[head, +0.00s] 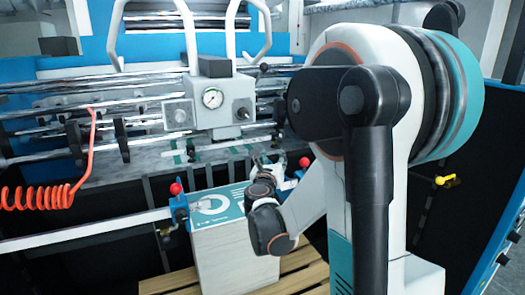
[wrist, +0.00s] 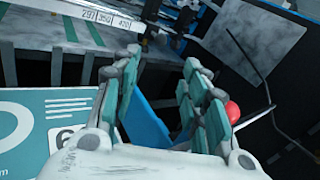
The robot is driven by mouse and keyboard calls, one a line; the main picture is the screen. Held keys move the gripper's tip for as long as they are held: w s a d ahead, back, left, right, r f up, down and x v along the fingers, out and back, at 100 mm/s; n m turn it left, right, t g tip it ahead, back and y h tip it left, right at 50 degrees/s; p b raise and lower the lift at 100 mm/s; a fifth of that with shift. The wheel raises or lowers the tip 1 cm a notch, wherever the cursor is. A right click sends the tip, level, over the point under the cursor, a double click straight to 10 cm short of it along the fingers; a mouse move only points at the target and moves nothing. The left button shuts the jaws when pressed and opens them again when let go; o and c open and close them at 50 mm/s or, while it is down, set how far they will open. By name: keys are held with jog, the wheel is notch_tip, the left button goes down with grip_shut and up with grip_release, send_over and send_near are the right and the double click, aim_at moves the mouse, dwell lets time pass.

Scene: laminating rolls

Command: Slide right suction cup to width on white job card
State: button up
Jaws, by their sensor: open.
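The right suction cup unit shows a red knob (head: 304,162) and a blue block partly hidden by my arm in the head view. In the wrist view its blue part (wrist: 148,124) lies between my fingers, and the red knob (wrist: 232,112) shows just beyond the right finger. My gripper (wrist: 162,62) is open, with nothing held between the fingers; contact with the blue part cannot be told. In the head view my gripper (head: 278,168) is beside the stack's right corner. A white strip (wrist: 95,14) reads 297, 350 and 420 in the wrist view. No job card can be made out for certain.
A left unit with a red knob (head: 176,188) sits on a pale rail (head: 85,230). A teal-topped sheet stack (head: 215,207) stands on a wooden pallet (head: 165,284). A gauge box (head: 210,102), steel bars and a red coiled hose (head: 40,195) are behind and left.

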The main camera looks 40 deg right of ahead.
aim_at(279, 142)
jog(key=b+x, duration=0.2)
jog(key=x, duration=1.1)
jog(key=shift+w+d, duration=0.2)
jog(key=shift+d, duration=0.1)
grip_shut()
